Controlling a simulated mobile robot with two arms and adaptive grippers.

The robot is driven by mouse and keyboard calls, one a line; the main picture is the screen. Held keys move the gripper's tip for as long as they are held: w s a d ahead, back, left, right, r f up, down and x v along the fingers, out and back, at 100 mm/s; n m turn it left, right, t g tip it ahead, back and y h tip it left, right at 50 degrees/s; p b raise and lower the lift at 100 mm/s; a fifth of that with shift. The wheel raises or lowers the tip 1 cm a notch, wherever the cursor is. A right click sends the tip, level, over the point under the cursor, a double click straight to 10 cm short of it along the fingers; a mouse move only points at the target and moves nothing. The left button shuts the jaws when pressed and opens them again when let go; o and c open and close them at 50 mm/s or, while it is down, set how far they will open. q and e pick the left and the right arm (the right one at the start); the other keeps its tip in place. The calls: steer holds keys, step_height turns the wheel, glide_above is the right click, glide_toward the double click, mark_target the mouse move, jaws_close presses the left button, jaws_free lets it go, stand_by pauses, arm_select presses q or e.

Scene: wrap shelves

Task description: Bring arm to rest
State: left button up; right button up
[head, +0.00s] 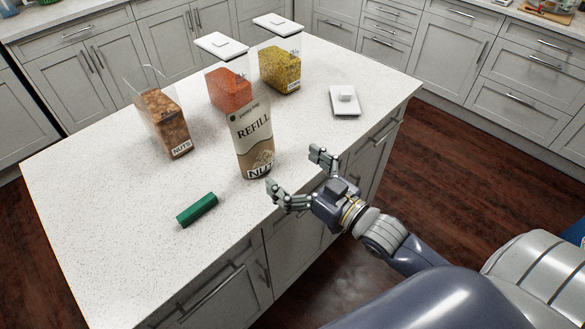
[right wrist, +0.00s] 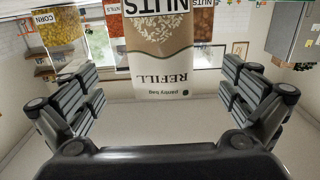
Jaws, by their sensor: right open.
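My right gripper (head: 295,175) is open at the right front edge of the island counter, with its fingers spread and nothing between them. A tan and white refill bag of nuts (head: 254,135) stands upright just beyond it, apart from the fingers. In the right wrist view the refill bag (right wrist: 160,50) shows upside down, centred past the two open fingers (right wrist: 160,100). My left gripper is not in view.
The white speckled counter (head: 105,210) holds a nuts container (head: 163,122), a red-orange container (head: 229,90), a yellow corn container (head: 280,70), a green block (head: 197,209) and several white lids, one at right (head: 345,100). The front left counter is clear.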

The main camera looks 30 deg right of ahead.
steer(key=shift+f, duration=0.1)
stand_by(0.4)
steer(key=shift+s+f, duration=0.1)
steer(key=shift+f, duration=0.25)
steer(key=s+f+m+g+h, duration=0.1)
steer(key=s+f+g+h, duration=0.4)
steer(key=f, duration=0.5)
steer(key=s+f+m+g+h, duration=0.1)
steer(key=s+f+g, duration=0.25)
steer(key=s, duration=0.45)
steer(key=s+f+g, duration=0.2)
steer(key=s+g, duration=0.3)
steer(key=s, duration=0.3)
step_height(320, 180, down, 27)
steer(key=s+g, duration=0.1)
steer(key=s, duration=0.1)
steer(key=s+d+f+g, duration=0.1)
steer(key=s+d+f, duration=0.1)
steer(key=s+f, duration=1.3)
steer(key=shift+s+d+f, duration=0.15)
steer(key=shift+s+f, duration=0.2)
steer(key=shift+s, duration=0.3)
